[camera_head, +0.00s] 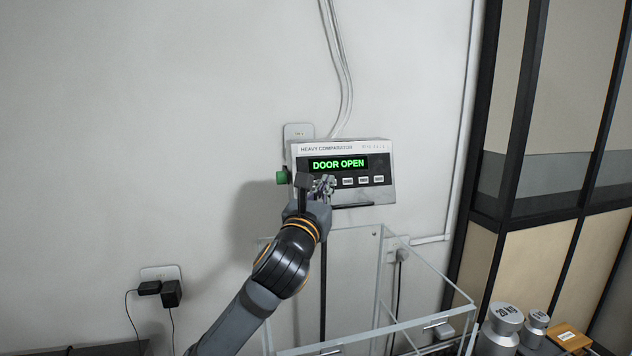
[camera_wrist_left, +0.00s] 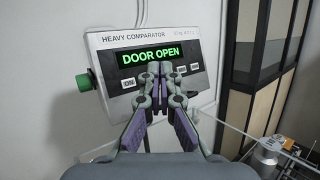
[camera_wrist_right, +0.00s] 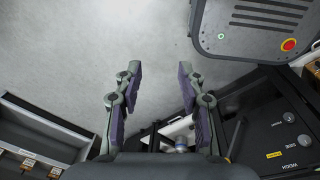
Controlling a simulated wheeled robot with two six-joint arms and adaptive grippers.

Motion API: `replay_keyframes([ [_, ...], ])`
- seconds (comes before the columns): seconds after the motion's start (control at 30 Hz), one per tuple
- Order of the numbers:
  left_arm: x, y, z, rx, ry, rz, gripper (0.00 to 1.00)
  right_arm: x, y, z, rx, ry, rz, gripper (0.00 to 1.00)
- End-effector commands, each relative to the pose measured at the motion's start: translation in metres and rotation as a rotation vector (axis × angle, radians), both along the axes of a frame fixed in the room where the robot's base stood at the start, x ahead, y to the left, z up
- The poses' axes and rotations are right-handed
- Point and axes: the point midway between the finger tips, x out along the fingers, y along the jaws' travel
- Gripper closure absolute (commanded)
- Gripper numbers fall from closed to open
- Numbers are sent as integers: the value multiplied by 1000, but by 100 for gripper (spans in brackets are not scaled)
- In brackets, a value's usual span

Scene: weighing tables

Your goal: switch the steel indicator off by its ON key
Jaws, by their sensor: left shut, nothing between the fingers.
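The steel indicator (camera_head: 345,150) is mounted on the wall, and its display (camera_head: 338,163) reads DOOR OPEN in green. Its ON key (camera_wrist_left: 129,84) shows in the left wrist view, at the left of the key row below the display. In the head view my left gripper hides that key. My left gripper (camera_head: 325,183) is shut and empty, in front of the indicator's key row. In the left wrist view its fingertips (camera_wrist_left: 160,69) overlap the panel right of the ON key; I cannot tell whether they touch it. My right gripper (camera_wrist_right: 158,72) is open and empty, away from the indicator.
A green knob (camera_head: 282,177) sticks out of the indicator's left side. A clear-walled enclosure (camera_head: 436,279) stands below. Steel weights (camera_head: 500,328) stand at the lower right. The wall left of the indicator is clear down to a socket (camera_head: 160,273) with plugs.

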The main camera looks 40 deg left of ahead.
Motion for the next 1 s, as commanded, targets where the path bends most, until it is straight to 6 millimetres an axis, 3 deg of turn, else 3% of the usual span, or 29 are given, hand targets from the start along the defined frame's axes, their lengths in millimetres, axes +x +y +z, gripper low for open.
replay_keyframes([
  [0.1, 3, 3, -4, 0, 1, 1, 100, -20, -5, -6, -6, 28, 1, 60],
  [0.17, 6, 6, -7, 1, 2, 2, 100, -20, -5, -11, -6, 27, 1, 60],
  [0.4, 27, 31, -17, 1, 2, 4, 100, 33, 5, -34, 6, -54, 1, 60],
  [0.5, 36, 42, -20, 0, 2, 3, 100, 40, 10, -42, 12, -62, -1, 60],
  [0.8, 54, 63, -23, -1, 3, 1, 100, 2, 10, -40, 12, -5, -4, 60],
  [1.0, 56, 65, -24, -1, 2, 0, 100, 7, 6, -40, 8, -12, -1, 60],
])
